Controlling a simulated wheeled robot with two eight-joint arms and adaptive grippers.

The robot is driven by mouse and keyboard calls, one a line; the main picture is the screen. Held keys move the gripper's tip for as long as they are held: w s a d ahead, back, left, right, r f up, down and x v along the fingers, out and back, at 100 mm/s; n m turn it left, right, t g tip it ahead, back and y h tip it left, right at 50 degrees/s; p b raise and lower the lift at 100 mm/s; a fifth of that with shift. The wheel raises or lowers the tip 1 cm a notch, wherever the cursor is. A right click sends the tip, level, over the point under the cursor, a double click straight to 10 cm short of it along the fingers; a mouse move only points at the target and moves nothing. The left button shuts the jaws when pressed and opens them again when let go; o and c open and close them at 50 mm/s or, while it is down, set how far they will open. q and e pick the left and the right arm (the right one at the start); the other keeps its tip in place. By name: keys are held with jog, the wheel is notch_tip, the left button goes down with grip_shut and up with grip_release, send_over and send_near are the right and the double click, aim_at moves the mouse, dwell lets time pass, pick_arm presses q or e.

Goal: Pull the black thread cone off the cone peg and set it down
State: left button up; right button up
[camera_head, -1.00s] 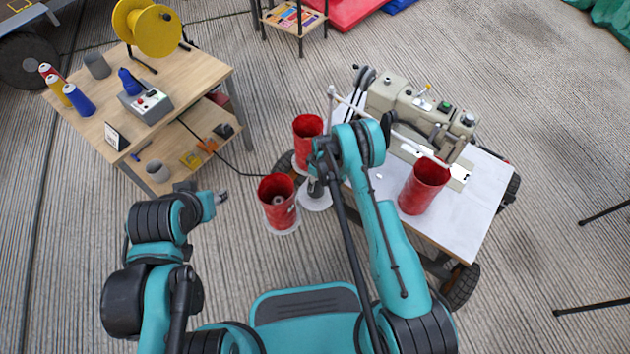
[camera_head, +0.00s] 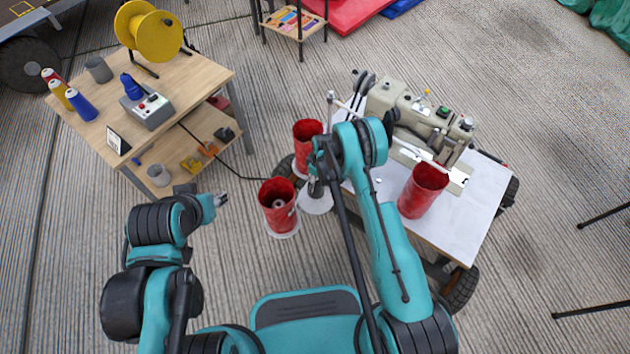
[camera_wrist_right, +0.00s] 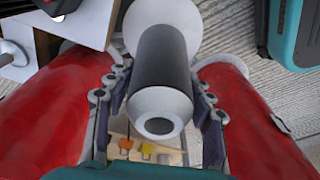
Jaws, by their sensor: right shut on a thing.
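The black thread cone (camera_wrist_right: 160,72) shows in the right wrist view, dark with pale ends and a hole in the near end. My right gripper (camera_wrist_right: 160,110) is shut on it, one finger on each side. In the head view the cone (camera_head: 316,188) is partly hidden under my right gripper (camera_head: 318,172), just above a white round base (camera_head: 316,203). The cone peg is hidden, so I cannot tell whether the cone is still around it. My left gripper (camera_head: 219,200) is off to the left, apart from the cone; its fingers are too small to read.
Red open cylinders (camera_head: 308,133) (camera_head: 279,210) stand close beside the cone. Another red cylinder (camera_head: 423,192) is on the white sewing table (camera_head: 447,235) with a sewing machine (camera_head: 410,110). A wooden workbench (camera_head: 165,75) is at left. Floor is clear between left gripper and workbench.

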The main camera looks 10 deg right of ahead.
jog(key=shift+r+p, duration=0.45)
jog(key=shift+r, duration=0.7)
jog(key=shift+r, duration=0.35)
jog(key=shift+r+p, duration=0.75)
jog(key=shift+r, duration=1.15)
